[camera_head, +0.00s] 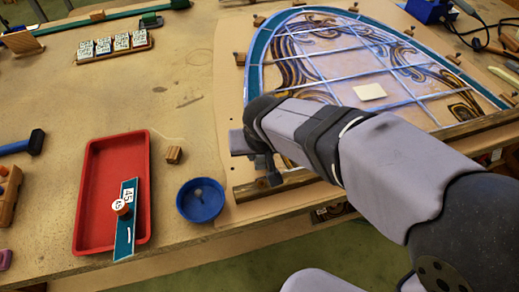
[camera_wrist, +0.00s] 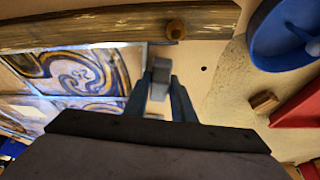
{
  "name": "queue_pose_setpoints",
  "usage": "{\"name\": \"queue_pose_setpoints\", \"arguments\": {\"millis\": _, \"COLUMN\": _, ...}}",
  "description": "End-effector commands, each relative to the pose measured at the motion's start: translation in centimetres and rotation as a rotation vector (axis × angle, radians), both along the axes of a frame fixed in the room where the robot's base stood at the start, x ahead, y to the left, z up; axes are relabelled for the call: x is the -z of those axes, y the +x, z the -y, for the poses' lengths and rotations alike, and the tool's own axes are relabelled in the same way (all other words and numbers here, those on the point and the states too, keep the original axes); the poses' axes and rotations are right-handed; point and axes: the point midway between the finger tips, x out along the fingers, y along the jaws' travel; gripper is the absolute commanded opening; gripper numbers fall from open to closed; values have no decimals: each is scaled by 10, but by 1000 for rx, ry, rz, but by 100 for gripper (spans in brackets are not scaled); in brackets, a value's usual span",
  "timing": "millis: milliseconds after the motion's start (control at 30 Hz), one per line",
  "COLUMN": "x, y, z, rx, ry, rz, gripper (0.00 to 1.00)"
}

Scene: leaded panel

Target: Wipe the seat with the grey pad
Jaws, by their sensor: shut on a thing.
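My gripper (camera_wrist: 160,92) is shut on a small grey block, which looks like the grey pad (camera_wrist: 160,72). In the head view a grey block, probably the same pad (camera_head: 239,142), shows at the left of my wrist, over the lower left corner of the leaded panel (camera_head: 330,64). The panel's teal border runs down its left side until my arm hides it. I cannot make out the seat for certain; bare board shows beside the pad in the wrist view. Whether the pad touches the surface I cannot tell.
A wooden batten (camera_wrist: 100,27) with a round knob (camera_wrist: 176,29) lies close by. A blue bowl (camera_head: 201,200), a small wooden block (camera_head: 174,154) and a red tray (camera_head: 88,210) with a teal piece labelled 45 (camera_head: 125,232) across its edge stand left. A pale card (camera_head: 369,92) lies on the panel.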

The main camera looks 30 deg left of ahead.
Motion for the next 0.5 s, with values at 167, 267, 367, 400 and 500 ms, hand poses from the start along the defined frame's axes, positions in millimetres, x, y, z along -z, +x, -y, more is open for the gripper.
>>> {"name": "queue_pose_setpoints", "arguments": {"millis": 167, "x": -1, "y": 1, "z": -1, "rx": 0, "ry": 1, "rz": 1, "gripper": 5}}
{"name": "queue_pose_setpoints", "arguments": {"millis": 267, "x": -1, "y": 4, "z": -2, "rx": 1, "ry": 1, "rz": 1, "gripper": 5}}
{"name": "queue_pose_setpoints", "arguments": {"millis": 367, "x": -1, "y": 9, "z": -5, "rx": 2, "ry": 1, "rz": 0, "gripper": 5}}
{"name": "queue_pose_setpoints", "arguments": {"millis": 400, "x": -1, "y": 11, "z": -7, "rx": 2, "ry": 1, "rz": 0, "gripper": 5}}
{"name": "queue_pose_setpoints", "arguments": {"millis": 500, "x": -1, "y": 16, "z": -10, "rx": 0, "ry": 1, "rz": 2, "gripper": 5}}
